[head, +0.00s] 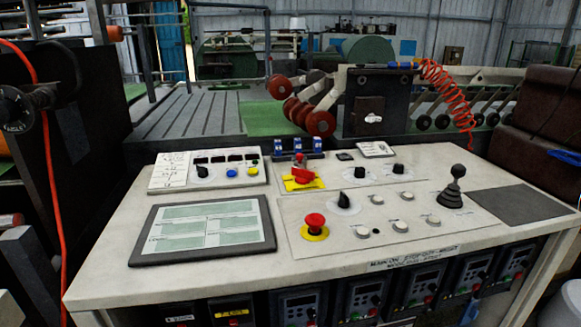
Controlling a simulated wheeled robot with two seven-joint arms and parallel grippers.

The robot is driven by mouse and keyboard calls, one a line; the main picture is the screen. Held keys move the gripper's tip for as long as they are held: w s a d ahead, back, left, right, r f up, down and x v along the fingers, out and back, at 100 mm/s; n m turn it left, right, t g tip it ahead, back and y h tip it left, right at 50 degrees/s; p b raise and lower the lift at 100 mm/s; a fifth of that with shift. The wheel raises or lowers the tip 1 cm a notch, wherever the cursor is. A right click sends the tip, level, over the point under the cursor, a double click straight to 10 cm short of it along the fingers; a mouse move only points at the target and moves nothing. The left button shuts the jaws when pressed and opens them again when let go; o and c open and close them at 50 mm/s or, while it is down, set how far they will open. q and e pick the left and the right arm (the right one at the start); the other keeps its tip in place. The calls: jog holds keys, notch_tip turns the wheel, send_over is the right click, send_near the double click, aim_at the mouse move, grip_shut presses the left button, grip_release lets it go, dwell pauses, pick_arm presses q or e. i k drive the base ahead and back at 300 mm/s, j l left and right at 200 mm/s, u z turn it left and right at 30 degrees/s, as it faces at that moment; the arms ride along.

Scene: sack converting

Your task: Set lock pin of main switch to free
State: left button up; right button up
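A red rotary switch on a yellow plate (302,180), which looks like the main switch, stands at the back middle of the console top. A small red part (299,160) shows at its upper end; I cannot tell whether this is the lock pin or how it is set. Neither of my grippers shows in the head view.
The pale console top (110,262) carries a red mushroom button (315,221) on a yellow base, a black joystick (453,190), a framed screen (205,229), and several knobs and buttons. Blue-white blocks (298,147) stand just behind the switch. A red coiled hose (452,92) hangs behind.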

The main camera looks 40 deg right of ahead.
aim_at(299, 156)
jog(key=z, duration=1.6)
